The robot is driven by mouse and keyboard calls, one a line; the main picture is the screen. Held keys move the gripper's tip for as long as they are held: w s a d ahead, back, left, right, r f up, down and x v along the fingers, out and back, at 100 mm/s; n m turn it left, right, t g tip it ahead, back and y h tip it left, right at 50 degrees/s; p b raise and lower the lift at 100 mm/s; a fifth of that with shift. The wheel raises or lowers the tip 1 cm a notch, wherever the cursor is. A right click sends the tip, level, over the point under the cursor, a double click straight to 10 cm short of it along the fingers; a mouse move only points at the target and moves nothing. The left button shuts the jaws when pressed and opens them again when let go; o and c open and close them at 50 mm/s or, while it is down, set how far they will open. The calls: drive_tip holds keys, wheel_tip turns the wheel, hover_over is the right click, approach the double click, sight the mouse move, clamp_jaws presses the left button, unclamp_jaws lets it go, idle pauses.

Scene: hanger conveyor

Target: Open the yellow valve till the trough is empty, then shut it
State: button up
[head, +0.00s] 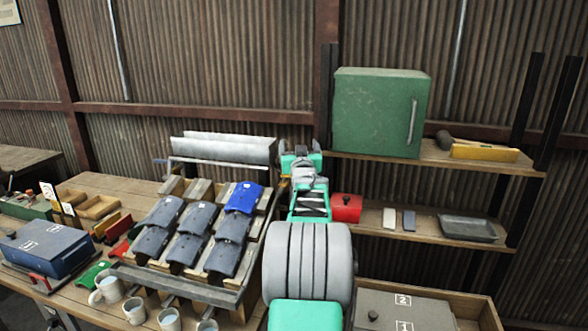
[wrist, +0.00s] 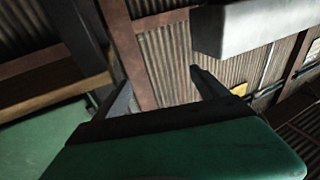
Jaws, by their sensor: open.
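The trough (head: 225,150) is a long pale grey channel above the rack of tiles, left of my gripper. I cannot see whether it holds anything. In the wrist view a pale grey block (wrist: 250,30) at the upper right looks like the trough's end. My gripper (wrist: 162,78) is open, with its two dark fingers apart and nothing visible between them. In the head view my arm hides the space around the trough's right end, and the valve cannot be made out there. A small yellow patch (wrist: 239,89) shows right of the fingers in the wrist view; I cannot tell whether it is the valve.
A sloped rack holds grey tiles and one blue tile (head: 244,197). Several mugs (head: 110,290) stand in front. At right are shelves with a green cabinet (head: 380,112), a red box (head: 346,208) and a grey tray (head: 468,229). A corrugated wall is behind.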

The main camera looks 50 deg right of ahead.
wheel_tip(320, 180, down, 12)
drive_tip(key=w+y+b, duration=0.2)
drive_tip(key=p+x, duration=0.2)
drive_tip(key=x, duration=0.5)
drive_tip(key=shift+p, duration=0.3)
drive_tip(key=shift+s+d, duration=0.1)
